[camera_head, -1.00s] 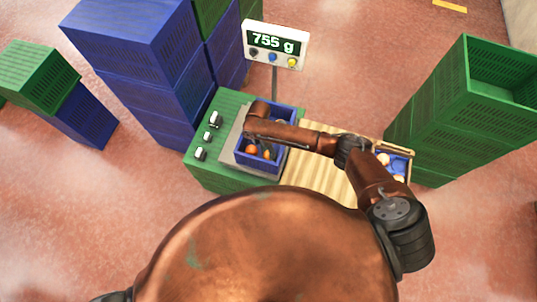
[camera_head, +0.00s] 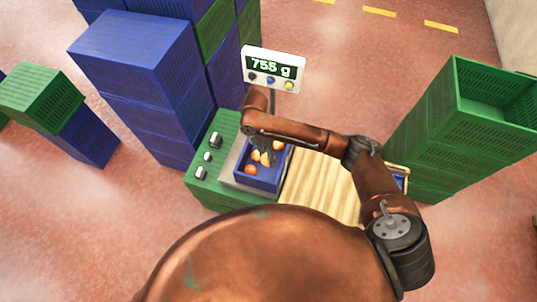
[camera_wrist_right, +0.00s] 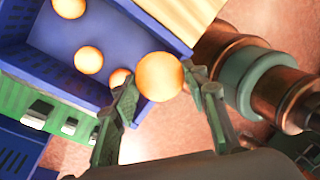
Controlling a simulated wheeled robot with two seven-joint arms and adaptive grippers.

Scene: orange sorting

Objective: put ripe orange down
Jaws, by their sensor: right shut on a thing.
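My right gripper (camera_head: 264,150) is over the blue crate on the scale. In the right wrist view its two fingers (camera_wrist_right: 165,85) are shut on an orange (camera_wrist_right: 160,76). Loose oranges lie in the blue crate (camera_wrist_right: 45,62), one at its upper part (camera_wrist_right: 68,8), one in the middle (camera_wrist_right: 89,60) and one partly behind a finger (camera_wrist_right: 120,77). In the head view the crate (camera_head: 258,183) holds oranges, one near its front corner (camera_head: 250,169). The forearm hides part of the crate. My left gripper is not in view.
The scale display (camera_head: 272,67) reads 755 g behind the crate. A green weighing table (camera_head: 228,198) with small switches bears the crate. Slatted wood (camera_head: 315,183) lies to the right. Tall blue crates (camera_head: 140,60) stand left, green crates (camera_head: 450,120) right.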

